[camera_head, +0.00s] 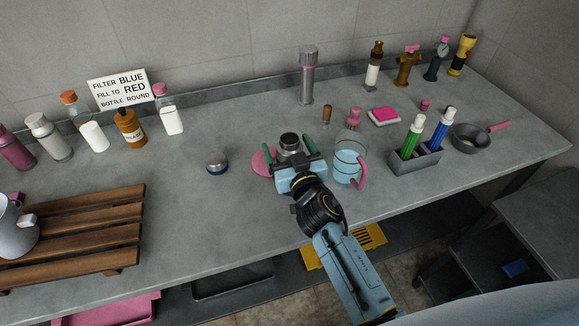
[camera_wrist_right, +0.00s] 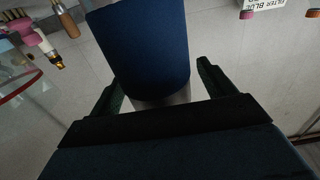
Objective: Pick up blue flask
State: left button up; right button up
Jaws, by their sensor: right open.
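The blue flask (camera_wrist_right: 145,45) stands between the fingers of my right gripper in the right wrist view. It is a dark blue cylinder with a silvery band at its near end. In the head view only its dark, metal-rimmed top (camera_head: 289,142) shows beyond the gripper; the rest is hidden. My right gripper (camera_head: 289,155) is open, with one finger on each side of the flask. The fingers (camera_wrist_right: 160,80) appear apart from it in the right wrist view, though contact is hard to judge. My left gripper is not in view.
A clear jug (camera_head: 349,158) with a pink handle stands close to the right of the gripper. A pink disc (camera_head: 261,163) lies just left. A small silver-and-blue domed item (camera_head: 216,162) sits farther left. A bottle rack (camera_head: 416,160) and wooden slatted rack (camera_head: 85,240) flank the counter.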

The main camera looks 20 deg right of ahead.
jog(key=shift+w, duration=0.5)
jog(key=c, duration=1.4)
jog(key=shift+c, duration=0.2)
jog(key=shift+r, duration=0.15)
